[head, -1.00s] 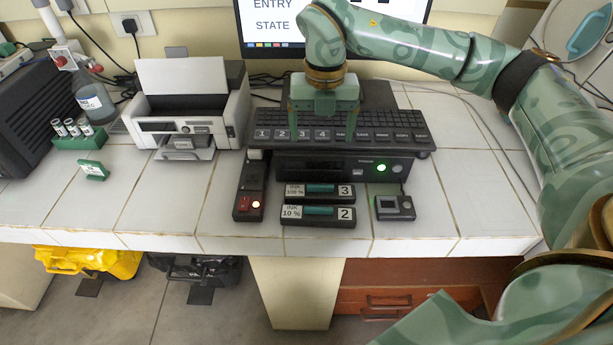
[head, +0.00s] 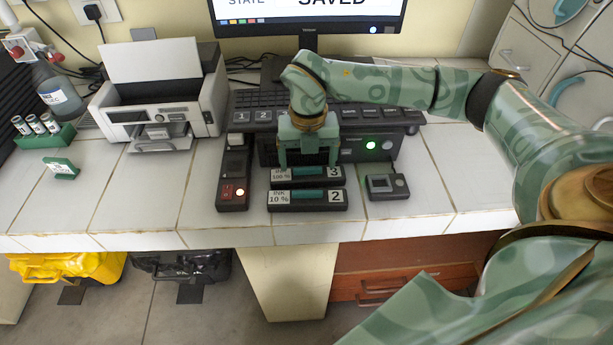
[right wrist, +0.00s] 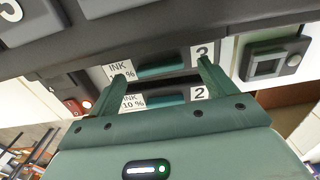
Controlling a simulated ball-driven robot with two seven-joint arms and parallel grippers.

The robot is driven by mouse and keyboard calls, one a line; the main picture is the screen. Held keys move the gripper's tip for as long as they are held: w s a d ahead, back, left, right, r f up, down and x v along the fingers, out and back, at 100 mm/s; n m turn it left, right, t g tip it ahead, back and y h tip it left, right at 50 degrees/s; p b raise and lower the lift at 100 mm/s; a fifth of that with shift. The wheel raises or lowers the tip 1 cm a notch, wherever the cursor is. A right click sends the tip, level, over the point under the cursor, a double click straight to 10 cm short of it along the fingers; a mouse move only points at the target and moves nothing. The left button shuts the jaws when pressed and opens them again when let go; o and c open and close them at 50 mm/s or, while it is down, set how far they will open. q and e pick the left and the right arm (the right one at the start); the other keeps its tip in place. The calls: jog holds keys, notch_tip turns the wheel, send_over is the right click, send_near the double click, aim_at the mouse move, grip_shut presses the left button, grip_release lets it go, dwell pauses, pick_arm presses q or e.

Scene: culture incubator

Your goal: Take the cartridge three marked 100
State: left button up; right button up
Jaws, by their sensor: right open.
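Cartridge three (head: 307,177), a dark block labelled INK 100 % and 3 with a teal strip on top, lies on the tiled bench. It also shows in the right wrist view (right wrist: 175,68). Cartridge two (head: 307,200), labelled INK 10 % and 2, lies just in front of it and shows in the wrist view (right wrist: 165,98). My right gripper (head: 308,163) is open and empty, its fingers pointing down just above and behind cartridge three. In the wrist view, its fingertips (right wrist: 162,62) stand apart on either side of the teal strip. My left gripper is not in view.
A dark device (head: 350,146) with a green light stands behind the cartridges, below a keyboard (head: 385,115). A switch box (head: 234,190) is to the left and a small display unit (head: 387,186) to the right. A printer (head: 160,100) stands farther left.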

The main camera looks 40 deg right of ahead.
jog(key=shift+f, duration=0.9)
jog(key=shift+r, duration=0.1)
jog(key=shift+c, duration=1)
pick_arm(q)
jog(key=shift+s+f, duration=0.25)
pick_arm(e)
jog(key=c, duration=1.1)
